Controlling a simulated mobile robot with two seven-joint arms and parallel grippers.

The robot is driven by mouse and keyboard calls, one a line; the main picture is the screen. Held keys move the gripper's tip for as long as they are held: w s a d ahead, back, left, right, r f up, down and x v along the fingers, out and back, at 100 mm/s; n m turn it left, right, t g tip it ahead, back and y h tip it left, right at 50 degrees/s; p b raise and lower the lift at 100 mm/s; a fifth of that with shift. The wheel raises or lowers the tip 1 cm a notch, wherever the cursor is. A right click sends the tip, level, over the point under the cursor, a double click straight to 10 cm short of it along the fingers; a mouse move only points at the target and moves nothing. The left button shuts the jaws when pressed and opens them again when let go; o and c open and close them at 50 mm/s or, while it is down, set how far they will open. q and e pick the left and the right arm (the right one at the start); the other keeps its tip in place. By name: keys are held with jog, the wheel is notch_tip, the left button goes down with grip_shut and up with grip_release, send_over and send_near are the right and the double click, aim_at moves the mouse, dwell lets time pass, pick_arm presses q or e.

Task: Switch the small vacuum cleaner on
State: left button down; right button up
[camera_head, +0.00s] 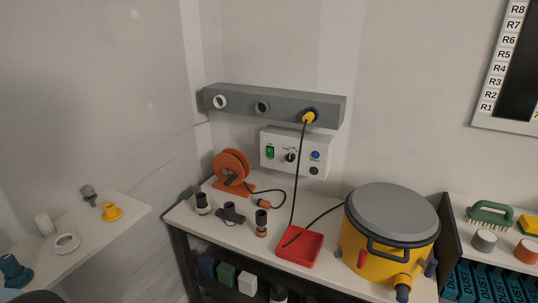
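The small vacuum cleaner (388,235) stands at the right end of the bench. It has a yellow body, a grey lid, a dark handle and a yellow port at its lower front with a dark end. A red part (361,258) shows on its front left. A white control box (296,152) on the wall has a green rocker switch (270,152), a dark knob (291,156), a blue button (315,155) and a dark green button (314,170). The switch positions are too small to tell. Neither of my grippers is in view.
An orange cable reel (232,170), several dark fittings and a red tray (300,247) occupy the bench. Side shelves hold small parts and a green brush (490,211).

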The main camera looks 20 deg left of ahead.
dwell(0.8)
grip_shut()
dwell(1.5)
